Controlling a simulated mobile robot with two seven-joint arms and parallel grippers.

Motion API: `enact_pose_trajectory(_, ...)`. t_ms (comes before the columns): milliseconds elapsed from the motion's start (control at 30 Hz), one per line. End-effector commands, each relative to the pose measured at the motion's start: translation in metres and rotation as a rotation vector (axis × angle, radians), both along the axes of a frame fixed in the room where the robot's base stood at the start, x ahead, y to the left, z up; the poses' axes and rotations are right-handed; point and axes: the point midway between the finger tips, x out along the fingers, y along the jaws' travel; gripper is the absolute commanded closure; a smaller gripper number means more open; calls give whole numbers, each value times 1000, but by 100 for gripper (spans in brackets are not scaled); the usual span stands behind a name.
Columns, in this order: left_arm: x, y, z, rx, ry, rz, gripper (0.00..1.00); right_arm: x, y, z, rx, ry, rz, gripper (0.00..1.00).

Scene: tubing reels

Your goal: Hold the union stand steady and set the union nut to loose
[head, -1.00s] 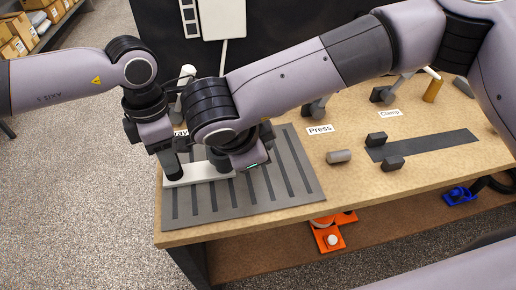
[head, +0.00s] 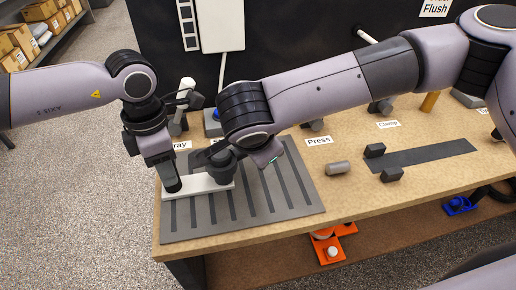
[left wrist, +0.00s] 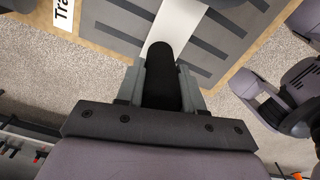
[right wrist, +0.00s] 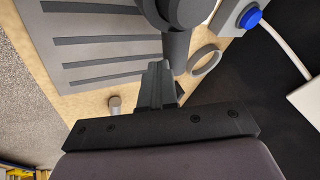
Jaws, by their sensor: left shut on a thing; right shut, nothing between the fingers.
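The union stand is a long white base (head: 201,187) lying on the grey slatted mat, with a black post at its left end. My left gripper (head: 171,181) is shut on that post, which shows between its fingers in the left wrist view (left wrist: 163,82). The dark grey union nut (head: 222,171) stands at the base's right end. In the right wrist view the nut (right wrist: 182,12) is at the top, with a dark bar (right wrist: 177,46) sticking out. My right gripper (right wrist: 156,78) is shut and empty, its fingertips close beside this bar. Whether they touch is unclear.
The grey mat (head: 290,200) has free room right of the stand. A grey cylinder (head: 338,168) lies near the Press label, and two dark blocks (head: 393,174) stand farther right.

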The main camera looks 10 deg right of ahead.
Motion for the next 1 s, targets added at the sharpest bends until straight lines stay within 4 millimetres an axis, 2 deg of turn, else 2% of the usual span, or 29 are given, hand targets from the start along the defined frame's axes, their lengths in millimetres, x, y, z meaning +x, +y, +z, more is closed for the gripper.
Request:
enact_pose_trajectory(267, -1, -1, 1, -1, 1, -5, 100, -2, -2, 1, -2, -1, -4, 100)
enact_pose_trajectory(367, -1, -1, 1, -1, 1, -5, 100, -8, -5, 3, 0, -1, -5, 100)
enact_pose_trajectory(567, 0, 0, 1, -1, 0, -3, 100, -33, -15, 10, -1, 0, 1, 100)
enact_pose_trajectory(800, 0, 0, 1, -1, 0, -2, 100, -63, -7, 57, 2, -4, 2, 100)
enact_pose_trajectory(1000, 0, 0, 1, -1, 0, -2, 100, -80, -1, 84, 1, -3, 0, 100)
